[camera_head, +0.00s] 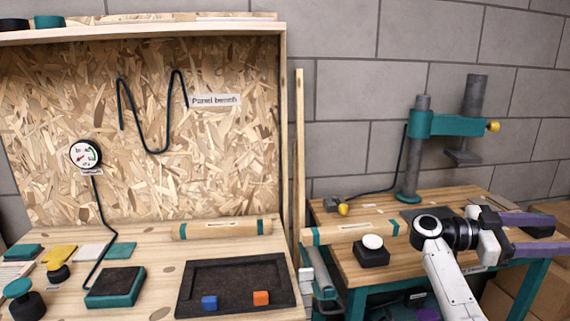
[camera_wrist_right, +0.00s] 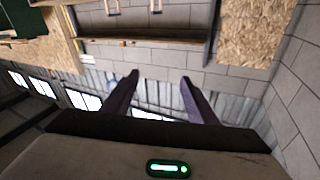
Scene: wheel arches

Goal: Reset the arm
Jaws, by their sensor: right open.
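My right arm (camera_head: 452,285) comes in from the bottom right of the head view, over the teal-framed side bench. Its gripper (camera_head: 560,233) points to the right, with two purple fingers apart and nothing seen between them. In the right wrist view the same gripper (camera_wrist_right: 158,79) is open and empty, its fingers reaching into free space with walls and windows beyond. My left gripper is in neither view.
A black button box (camera_head: 372,252) and a wooden roller (camera_head: 350,232) lie left of my right arm. A press stand (camera_head: 415,150) rises behind it. Cardboard boxes (camera_head: 515,285) stand at the lower right. A dark tray (camera_head: 236,310) with two blocks lies on the panel bench.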

